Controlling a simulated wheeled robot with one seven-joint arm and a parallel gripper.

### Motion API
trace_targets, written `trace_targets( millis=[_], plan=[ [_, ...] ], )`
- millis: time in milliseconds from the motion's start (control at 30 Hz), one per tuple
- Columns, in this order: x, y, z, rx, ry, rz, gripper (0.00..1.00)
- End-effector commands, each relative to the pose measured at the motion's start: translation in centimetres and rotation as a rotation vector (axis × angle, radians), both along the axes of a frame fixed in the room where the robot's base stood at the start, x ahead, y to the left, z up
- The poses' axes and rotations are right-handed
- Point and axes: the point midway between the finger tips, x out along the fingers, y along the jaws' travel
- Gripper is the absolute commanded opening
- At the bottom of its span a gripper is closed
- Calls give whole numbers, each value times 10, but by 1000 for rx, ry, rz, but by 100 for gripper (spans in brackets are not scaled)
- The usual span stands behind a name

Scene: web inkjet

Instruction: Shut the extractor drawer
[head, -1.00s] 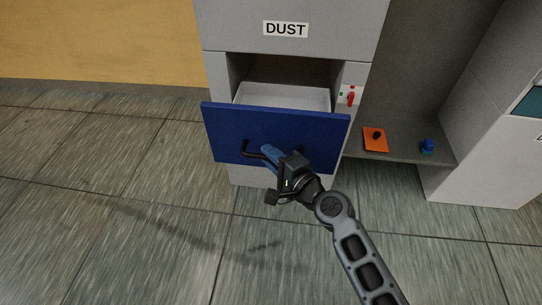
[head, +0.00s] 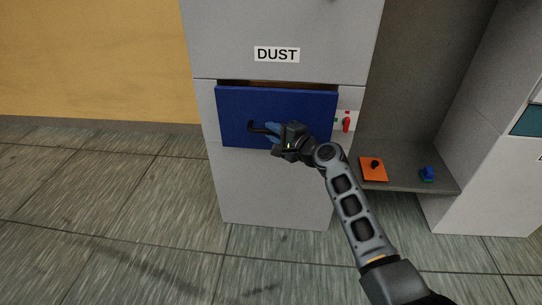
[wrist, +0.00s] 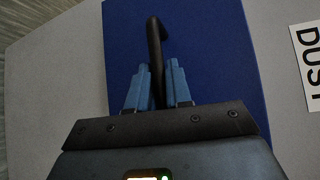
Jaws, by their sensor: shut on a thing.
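The extractor drawer (head: 305,105) has a blue front and sits in the grey cabinet under the DUST label (head: 277,55). My gripper (head: 270,131) is at the handle. In the wrist view my gripper's blue fingers (wrist: 158,85) are on both sides of the handle bar, shut on it. Part of the handle is hidden by my gripper in the head view.
A red switch (head: 346,123) is on the grey panel right of the drawer. The floor in front is clear.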

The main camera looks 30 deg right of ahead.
Motion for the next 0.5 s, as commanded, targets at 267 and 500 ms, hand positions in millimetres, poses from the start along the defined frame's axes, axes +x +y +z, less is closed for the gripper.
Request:
trace_targets(
  millis=[267,500],
  plan=[
    [30,-21,-2,0,0,0,0],
    [37,-27,-1,0,1,-1,0]
  ],
)
